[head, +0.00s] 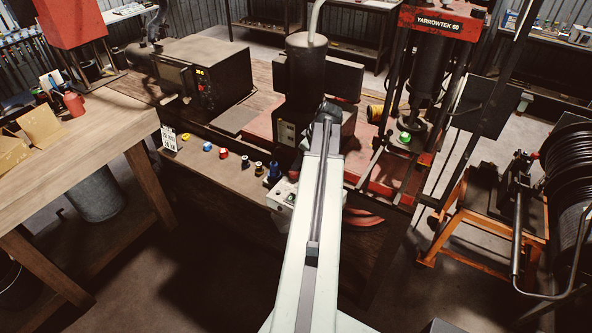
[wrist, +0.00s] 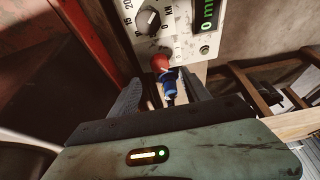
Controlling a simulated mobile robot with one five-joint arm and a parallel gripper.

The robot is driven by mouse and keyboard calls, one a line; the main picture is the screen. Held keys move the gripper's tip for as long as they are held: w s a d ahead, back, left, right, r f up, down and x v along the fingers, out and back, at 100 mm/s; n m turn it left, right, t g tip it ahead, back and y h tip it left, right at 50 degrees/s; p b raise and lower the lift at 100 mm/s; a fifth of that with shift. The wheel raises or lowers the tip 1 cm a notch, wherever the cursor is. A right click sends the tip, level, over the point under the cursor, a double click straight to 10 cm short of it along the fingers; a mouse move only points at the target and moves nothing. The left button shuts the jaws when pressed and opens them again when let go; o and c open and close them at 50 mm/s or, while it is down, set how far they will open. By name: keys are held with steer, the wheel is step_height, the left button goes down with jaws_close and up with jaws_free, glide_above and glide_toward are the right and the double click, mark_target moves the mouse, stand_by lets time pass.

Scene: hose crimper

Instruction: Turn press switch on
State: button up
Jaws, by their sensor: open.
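A pale control panel (wrist: 178,28) shows at the top of the wrist view, with a black dial (wrist: 148,20), a green-lit display (wrist: 207,14) and a small round button (wrist: 204,50). A red knob (wrist: 160,62) sits at its lower edge, and a blue piece (wrist: 168,77) is just below it. I cannot tell which control is the press switch. My gripper (wrist: 163,84) is open; its dark fingers stand either side of the blue piece, with no contact visible. In the head view the control box (head: 281,196) is partly hidden by my arm.
The red press (head: 443,22) stands behind, with a green-lit spot (head: 405,137) at its base. Several small coloured fittings lie along the bench's front edge. A wooden table (head: 95,135) is at left and a hose reel (head: 568,170) at right. Open floor lies in front.

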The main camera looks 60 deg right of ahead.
mark_target(294, 174)
steer(key=b+x, duration=0.6)
steer(key=x, duration=0.1)
steer(key=shift+f, duration=0.3)
steer(key=shift+r, duration=0.15)
jaws_close()
